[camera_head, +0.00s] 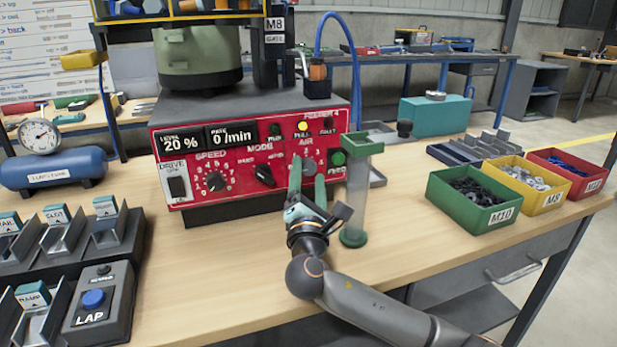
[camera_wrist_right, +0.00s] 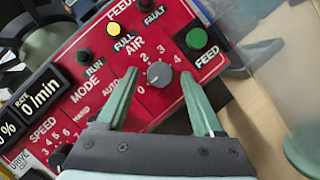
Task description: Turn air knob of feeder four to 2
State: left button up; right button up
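The red control panel (camera_head: 225,158) of the feeder faces me. Its grey air knob (camera_wrist_right: 160,74) sits below the AIR label, ringed by numbers; 2, 3 and 4 are readable. The knob also shows small in the head view (camera_head: 309,168); I cannot tell surely where its pointer stands. My right gripper (camera_wrist_right: 159,82) is open, with one green finger on each side of the knob and a gap at both sides. In the head view the right gripper (camera_head: 308,174) is at the panel's lower right. My left gripper is not in view.
A clear tube with green ends (camera_head: 356,200) stands close right of my right gripper. A green FEED button (camera_wrist_right: 196,39) is right of the knob, the black mode knob (camera_head: 264,175) left. Bins (camera_head: 475,215) stand at the right.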

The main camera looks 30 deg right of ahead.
grip_shut()
dwell(0.3)
